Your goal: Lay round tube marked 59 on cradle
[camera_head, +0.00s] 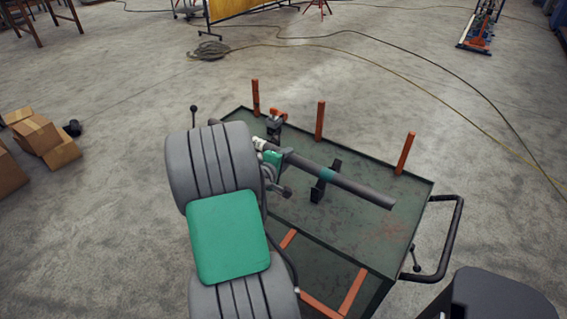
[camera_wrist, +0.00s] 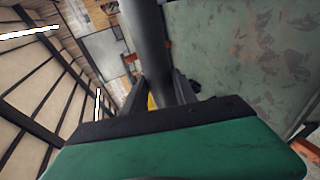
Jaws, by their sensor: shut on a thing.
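A long dark grey round tube (camera_head: 360,189) with a teal band runs from my gripper toward the right over the green cart. No number can be read on it. My gripper (camera_head: 273,161) is shut on the tube near its left end, partly hidden by my arm. In the wrist view the tube (camera_wrist: 150,45) passes between the two dark fingers (camera_wrist: 160,92). A black cradle support (camera_head: 318,192) stands on the cart top under the middle of the tube. I cannot tell whether the tube touches it. A second dark support with an orange top (camera_head: 277,117) stands behind my gripper.
The green cart top (camera_head: 375,225) has a raised rim and orange posts (camera_head: 320,120) along its far edge. A black push handle (camera_head: 440,262) is at the right. Cardboard boxes (camera_head: 40,135) lie on the floor at left. Cables cross the floor behind.

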